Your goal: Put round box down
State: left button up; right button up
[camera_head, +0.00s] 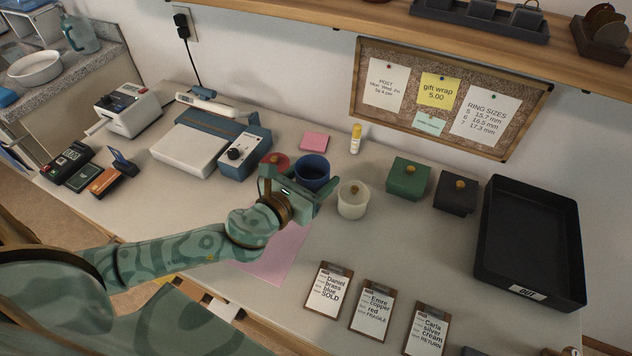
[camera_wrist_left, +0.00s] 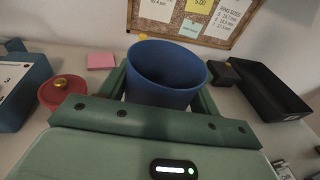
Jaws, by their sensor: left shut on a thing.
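A blue round box (camera_head: 312,171) is between the fingers of my left gripper (camera_head: 292,188), which is shut on it. In the left wrist view the blue round box (camera_wrist_left: 165,72) stands roughly upright and looks open at the top, with a finger on each side. Its lower part is hidden by the gripper, so I cannot tell whether it touches the table. A red round box with a brass knob (camera_wrist_left: 62,92) is just left of it. A cream round box with a brass knob (camera_head: 352,200) stands to its right. My right gripper is not in view.
Green (camera_head: 408,179) and dark (camera_head: 456,196) square boxes stand farther right, before a black OUT tray (camera_head: 575,262). Three order clipboards (camera_head: 373,309) lie in front. A pink sheet (camera_head: 272,258) lies under my arm. A scale (camera_head: 190,150) stands left. A glue stick (camera_head: 355,140) is behind.

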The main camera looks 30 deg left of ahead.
aim_at(310, 173)
pick_arm(q)
jog(key=w, duration=0.1)
jog(key=w+a+f+b, duration=0.1)
jog(key=w+f, duration=0.1)
jog(key=shift+w+a+f, duration=0.2)
jog(key=shift+w+a, duration=0.2)
jog(key=w+f+b, duration=0.1)
jog(key=a+f+b, duration=0.1)
jog(key=w+f+b, duration=0.1)
jog(key=f, duration=0.1)
jog(key=shift+w+a, duration=0.15)
jog(key=shift+w, duration=0.2)
jog(key=shift+w+a+f+b, duration=0.2)
jog(key=shift+w+f+b, duration=0.15)
jog(key=shift+w, duration=0.05)
jog(key=shift+w+a+f, duration=0.1)
jog(key=shift+w+f, duration=0.05)
jog(key=shift+f, duration=0.1)
notch_tip(310, 173, down, 4)
jog(key=b, duration=0.3)
jog(key=shift+w+a+r, duration=0.1)
jog(key=shift+w, duration=0.05)
jog(key=shift+r, duration=0.25)
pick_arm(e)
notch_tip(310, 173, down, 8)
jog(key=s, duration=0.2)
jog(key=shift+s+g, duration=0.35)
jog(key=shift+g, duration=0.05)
